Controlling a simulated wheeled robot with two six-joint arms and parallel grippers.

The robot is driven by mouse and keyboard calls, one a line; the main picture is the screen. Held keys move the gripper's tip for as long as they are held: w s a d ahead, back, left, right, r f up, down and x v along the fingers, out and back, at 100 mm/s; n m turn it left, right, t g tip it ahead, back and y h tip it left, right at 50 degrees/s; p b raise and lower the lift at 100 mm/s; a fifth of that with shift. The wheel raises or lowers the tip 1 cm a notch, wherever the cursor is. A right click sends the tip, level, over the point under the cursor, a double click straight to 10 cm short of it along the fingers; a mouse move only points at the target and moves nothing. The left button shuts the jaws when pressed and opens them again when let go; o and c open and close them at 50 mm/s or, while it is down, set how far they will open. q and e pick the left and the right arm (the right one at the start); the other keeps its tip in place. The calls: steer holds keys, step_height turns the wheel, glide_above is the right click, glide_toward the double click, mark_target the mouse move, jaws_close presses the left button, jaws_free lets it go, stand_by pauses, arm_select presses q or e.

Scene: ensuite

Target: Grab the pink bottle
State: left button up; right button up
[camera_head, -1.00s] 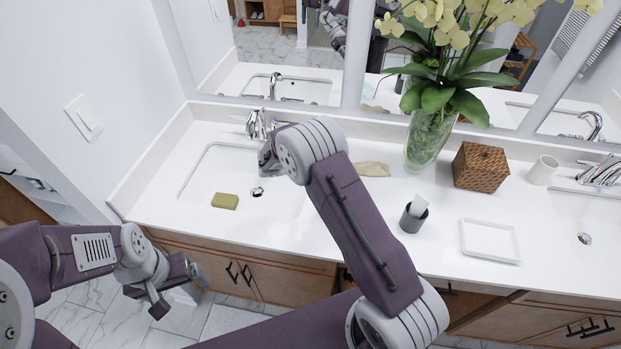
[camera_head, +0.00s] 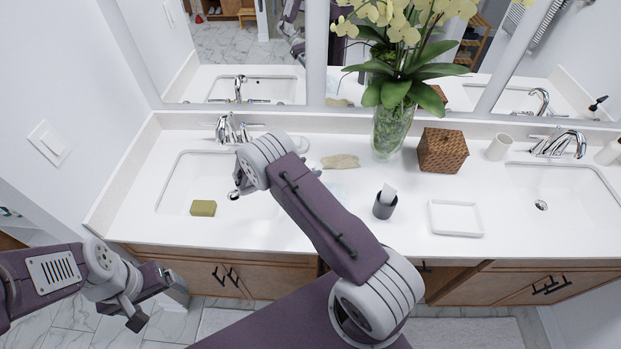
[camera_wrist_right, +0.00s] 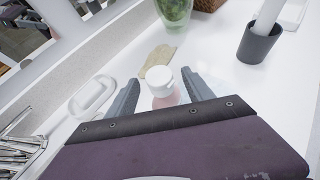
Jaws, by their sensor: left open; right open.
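The pink bottle (camera_wrist_right: 164,97), with a white cap, shows in the right wrist view. It stands on the white counter, in the gap between the two fingers of my right gripper (camera_wrist_right: 162,88). The fingers are apart, one on each side of it, and I cannot tell whether they touch it. Its lower part is hidden by my gripper body. In the head view the bottle and my right gripper are hidden behind my right arm. My left gripper (camera_head: 156,304) is open and empty, low in front of the cabinet.
Near the bottle are a tan cloth-like piece (camera_head: 341,161) and a white dish (camera_wrist_right: 92,97). A dark cup (camera_head: 385,204), white tray (camera_head: 455,232), woven box (camera_head: 442,150) and glass vase (camera_head: 391,133) stand farther right.

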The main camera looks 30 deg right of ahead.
steer(key=p+x, duration=0.1)
steer(key=x, duration=0.3)
steer(key=shift+s+p, duration=0.1)
steer(key=shift+p, duration=0.3)
steer(key=shift+d+f, duration=0.3)
jaws_close()
steer(key=shift+r, duration=0.1)
stand_by(0.6)
